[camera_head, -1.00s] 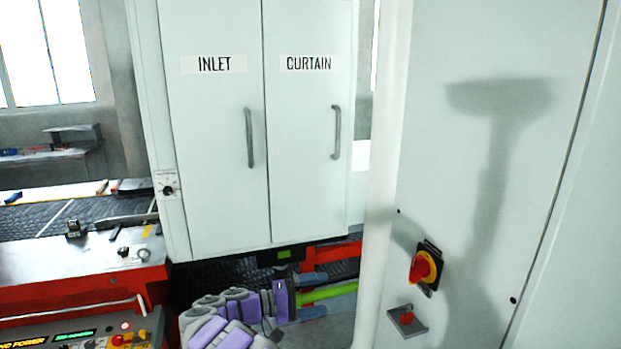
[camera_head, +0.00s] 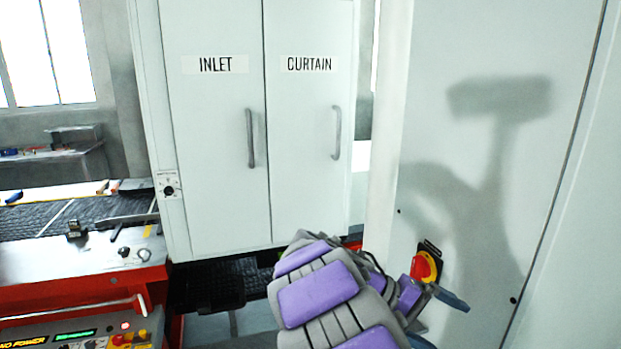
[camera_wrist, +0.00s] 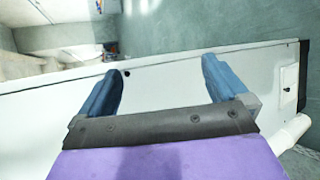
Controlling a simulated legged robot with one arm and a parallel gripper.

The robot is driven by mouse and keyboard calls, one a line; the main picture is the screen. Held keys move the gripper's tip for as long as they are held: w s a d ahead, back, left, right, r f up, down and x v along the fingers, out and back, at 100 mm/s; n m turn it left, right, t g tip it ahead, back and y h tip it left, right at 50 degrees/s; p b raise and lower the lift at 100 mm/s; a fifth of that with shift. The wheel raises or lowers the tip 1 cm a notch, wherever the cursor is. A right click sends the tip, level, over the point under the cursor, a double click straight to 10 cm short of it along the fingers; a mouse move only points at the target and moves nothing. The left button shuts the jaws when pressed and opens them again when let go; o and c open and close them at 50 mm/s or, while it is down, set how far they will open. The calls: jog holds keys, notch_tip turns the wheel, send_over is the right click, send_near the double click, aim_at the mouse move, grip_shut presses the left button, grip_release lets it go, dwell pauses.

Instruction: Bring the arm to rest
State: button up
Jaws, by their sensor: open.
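My arm, grey with purple pads, rises from the bottom middle of the head view and bends toward the right cabinet. My gripper (camera_wrist: 160,85) shows in the wrist view with its two blue fingers spread wide and nothing between them. In the head view a blue finger (camera_head: 450,298) shows just beside the red and yellow rotary switch (camera_head: 426,266). The arm partly covers that switch, and I cannot tell whether they touch. In the wrist view a pale panel (camera_wrist: 170,83) lies behind the fingers.
A white cabinet marked INLET and CURTAIN (camera_head: 255,210) stands in the middle, with two handles. The pale cabinet (camera_head: 450,130) on the right is close to my arm. A mesh belt (camera_head: 40,215) and red control console (camera_head: 80,315) are at the left.

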jog(key=s+d+f+y, duration=0.25)
jog(key=s+y, duration=0.25)
jog(key=s, duration=0.9)
jog(key=s+a+f+y, duration=0.3)
jog(key=s+a, duration=0.2)
jog(key=s, duration=0.2)
jog(key=s+a+f+t+y, duration=0.1)
jog(key=s+a+f+y, duration=0.1)
jog(key=s+a+y, duration=0.2)
jog(key=s+a, duration=0.2)
jog(key=s, duration=0.2)
jog(key=shift+a+f, duration=0.3)
jog(key=shift+f, duration=0.1)
